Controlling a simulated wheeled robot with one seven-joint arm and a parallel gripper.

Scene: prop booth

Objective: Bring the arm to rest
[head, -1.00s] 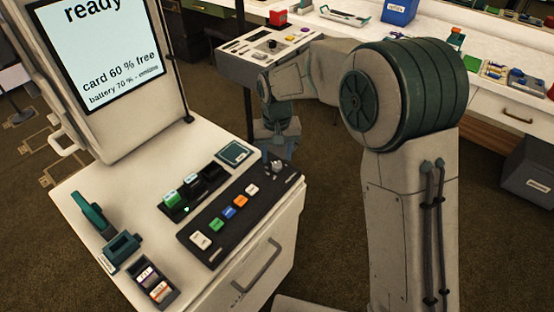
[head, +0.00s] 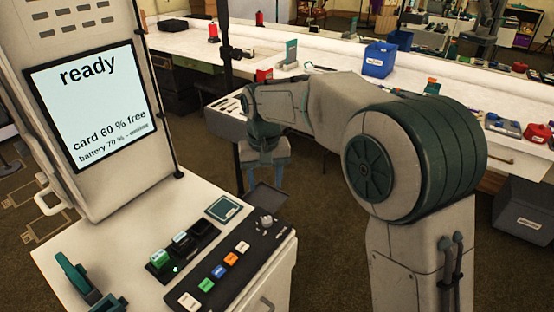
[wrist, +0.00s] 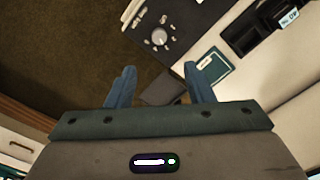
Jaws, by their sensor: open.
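My gripper (head: 262,188) hangs fingers down at the end of my raised, bent arm. It is beyond the far right edge of the white cabinet, with dark floor around it in the head view. In the wrist view my gripper (wrist: 163,82) shows two blue fingers spread apart with nothing between them. A small dark flat piece at the cabinet's edge shows partly between and behind the fingers; I cannot tell its height relative to them.
The white cabinet (head: 95,228) carries a button panel (head: 222,275), a card holder (head: 183,246), a teal pad (head: 223,208) and a screen (head: 92,105) reading "ready". Behind is a long white bench (head: 330,57) with a blue bin (head: 380,60). A grey box (head: 522,209) stands right.

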